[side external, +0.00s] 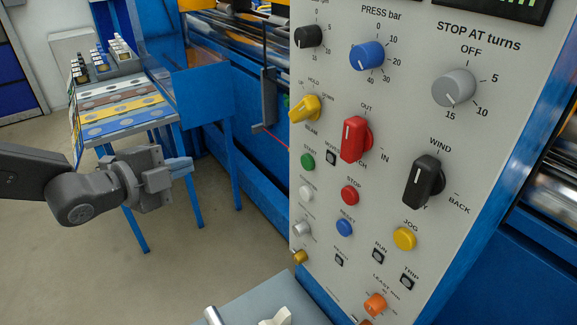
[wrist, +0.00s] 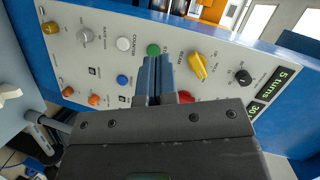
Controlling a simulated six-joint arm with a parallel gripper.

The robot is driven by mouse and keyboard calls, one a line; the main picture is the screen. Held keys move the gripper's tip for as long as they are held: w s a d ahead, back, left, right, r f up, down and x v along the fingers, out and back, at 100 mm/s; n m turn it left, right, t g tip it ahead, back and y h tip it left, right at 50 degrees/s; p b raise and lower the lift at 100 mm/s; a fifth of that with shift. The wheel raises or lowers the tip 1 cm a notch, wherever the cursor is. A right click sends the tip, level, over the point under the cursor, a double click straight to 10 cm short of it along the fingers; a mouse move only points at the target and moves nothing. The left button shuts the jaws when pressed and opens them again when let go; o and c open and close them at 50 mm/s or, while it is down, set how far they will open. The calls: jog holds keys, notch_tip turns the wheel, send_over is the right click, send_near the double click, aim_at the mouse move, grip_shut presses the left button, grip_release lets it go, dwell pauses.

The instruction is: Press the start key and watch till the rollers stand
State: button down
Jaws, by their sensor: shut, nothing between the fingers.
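The green START key (side external: 307,161) sits on the grey control panel (side external: 400,130), left side, below the yellow knob. It also shows in the wrist view (wrist: 153,49), just beyond my fingertips. My gripper (side external: 190,165) is shut and empty, its blue-grey fingers pointing at the panel. In the side view a clear gap lies between the fingertips and the panel. In the wrist view the shut fingers (wrist: 154,60) partly cover the panel just below the green key. Metal rollers (side external: 553,195) show at the right edge; whether they turn cannot be told.
Near START are a white button (side external: 306,192), red STOP (side external: 350,195), blue RESET (side external: 344,228) and the protruding red knob (side external: 353,139). A blue-legged table (side external: 182,136) with strips and bottles stands behind my gripper. A grey surface (side external: 262,305) lies below the panel.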

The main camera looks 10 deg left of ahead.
aim_at(305, 163)
jog(key=d+f+m+h, duration=0.5)
jog(key=d+m, duration=0.2)
jog(key=d, duration=0.1)
jog(key=shift+s+d, duration=0.2)
jog(key=shift+d, duration=0.15)
jog(key=x, duration=1.4)
jog(key=shift+s+d, duration=0.1)
jog(key=shift+d, duration=0.05)
